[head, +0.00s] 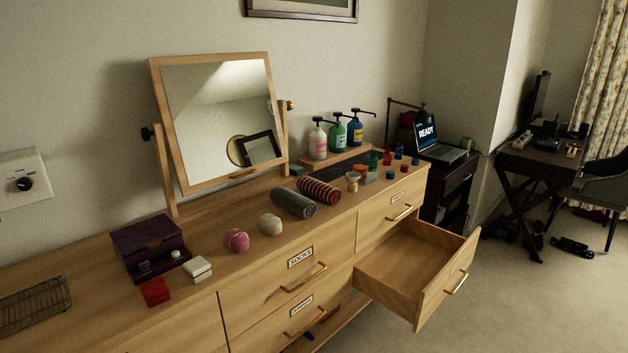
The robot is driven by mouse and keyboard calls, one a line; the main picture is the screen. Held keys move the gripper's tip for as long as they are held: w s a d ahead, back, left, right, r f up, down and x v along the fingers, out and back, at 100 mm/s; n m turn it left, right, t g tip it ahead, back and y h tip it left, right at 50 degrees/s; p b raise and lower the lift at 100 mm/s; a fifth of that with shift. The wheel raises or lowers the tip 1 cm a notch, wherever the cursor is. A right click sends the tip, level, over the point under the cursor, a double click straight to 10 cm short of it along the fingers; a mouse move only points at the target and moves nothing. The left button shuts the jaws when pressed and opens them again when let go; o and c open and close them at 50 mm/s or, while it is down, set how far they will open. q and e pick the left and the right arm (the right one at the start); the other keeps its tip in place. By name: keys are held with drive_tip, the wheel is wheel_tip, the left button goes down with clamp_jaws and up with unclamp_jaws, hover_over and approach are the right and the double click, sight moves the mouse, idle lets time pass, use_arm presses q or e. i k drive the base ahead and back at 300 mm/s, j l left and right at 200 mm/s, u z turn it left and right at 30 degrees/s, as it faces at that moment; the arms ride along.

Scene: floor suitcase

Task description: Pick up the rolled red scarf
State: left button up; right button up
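A rolled scarf, dark red with pale stripes (319,191), lies on top of the wooden dresser (205,230). It lies right beside a grey rolled scarf (293,203), on that roll's right; I cannot tell whether the two touch. The near end of the red roll faces the dresser's front edge. Neither of my grippers is in view, and nothing holds the scarf.
An open, empty-looking drawer (408,262) juts out at the right. Pink (236,240) and cream (270,224) bundles lie left of the rolls. A tilting mirror (218,120) and pump bottles (337,137) stand behind; small colored containers (389,158) stand right.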

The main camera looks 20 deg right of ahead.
sight(326, 194)
drive_tip(key=i+l, duration=0.2)
drive_tip(key=l, duration=0.15)
drive_tip(key=i+l, duration=0.15)
drive_tip(key=l, duration=0.2)
drive_tip(key=i+l+u, duration=0.1)
drive_tip(key=l, duration=0.25)
drive_tip(key=i+l, duration=0.45)
drive_tip(key=l, duration=0.25)
drive_tip(key=i+l, duration=0.2)
drive_tip(key=l, duration=0.15)
drive_tip(key=i+l+u, duration=0.1)
drive_tip(key=l, duration=0.3)
drive_tip(key=i, duration=0.05)
